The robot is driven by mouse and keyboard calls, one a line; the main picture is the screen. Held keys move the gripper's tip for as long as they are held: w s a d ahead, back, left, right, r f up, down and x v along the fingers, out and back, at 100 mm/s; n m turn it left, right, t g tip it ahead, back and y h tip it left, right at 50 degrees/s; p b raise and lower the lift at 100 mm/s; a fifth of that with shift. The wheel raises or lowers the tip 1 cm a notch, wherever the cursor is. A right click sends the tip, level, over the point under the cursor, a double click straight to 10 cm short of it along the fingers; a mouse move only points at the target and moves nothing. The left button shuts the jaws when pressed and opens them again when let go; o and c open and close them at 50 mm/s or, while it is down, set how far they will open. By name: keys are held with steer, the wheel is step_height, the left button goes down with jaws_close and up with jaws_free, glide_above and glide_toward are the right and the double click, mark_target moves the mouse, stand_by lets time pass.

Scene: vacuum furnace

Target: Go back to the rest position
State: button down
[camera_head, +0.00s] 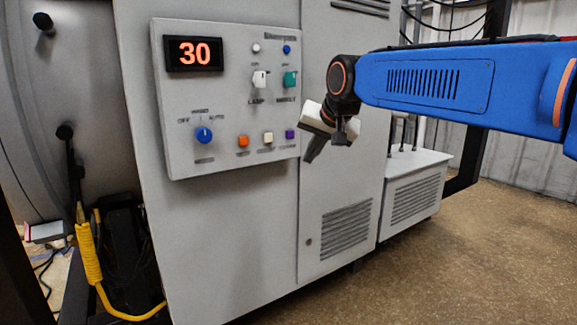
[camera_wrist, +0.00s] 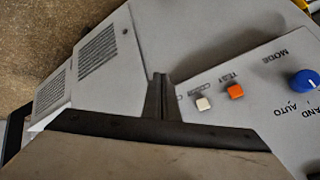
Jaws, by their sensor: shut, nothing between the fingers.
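My gripper (camera_head: 311,154) hangs at the end of my blue arm, to the right of the control panel's lower right corner in the head view. It points down and to the left and is shut and empty. In the wrist view the closed fingers (camera_wrist: 159,98) stand in front of the cabinet face. The control panel (camera_head: 215,95) carries a red display (camera_head: 194,54) reading 30, a blue mode knob (camera_head: 204,135), and orange (camera_head: 243,141), white (camera_head: 267,138) and purple (camera_head: 290,134) buttons. I cannot tell from these views whether the fingers touch the cabinet.
The grey cabinet (camera_head: 230,240) fills the middle, with a lower vented unit (camera_head: 410,200) to its right. The round furnace body (camera_head: 75,90) is at left, with a yellow cable (camera_head: 88,255) below. The floor (camera_head: 480,260) at right is clear.

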steer(key=s+d+f+g+h, duration=0.1)
steer(key=s+d+f, duration=0.5)
steer(key=s+d, duration=0.2)
steer(key=s+d+f+h, duration=0.1)
steer(key=s+d+f, duration=0.5)
steer(key=s+d, duration=0.3)
steer(key=s+d+f+g, duration=0.1)
steer(key=s+d+f, duration=0.3)
steer(key=s+f, duration=0.3)
steer(key=s+d+f+n+h, duration=0.1)
steer(key=s+d+f, duration=0.2)
steer(key=s+f, duration=0.5)
steer(key=shift+s+d+g, duration=0.4)
steer(key=shift+s, duration=0.65)
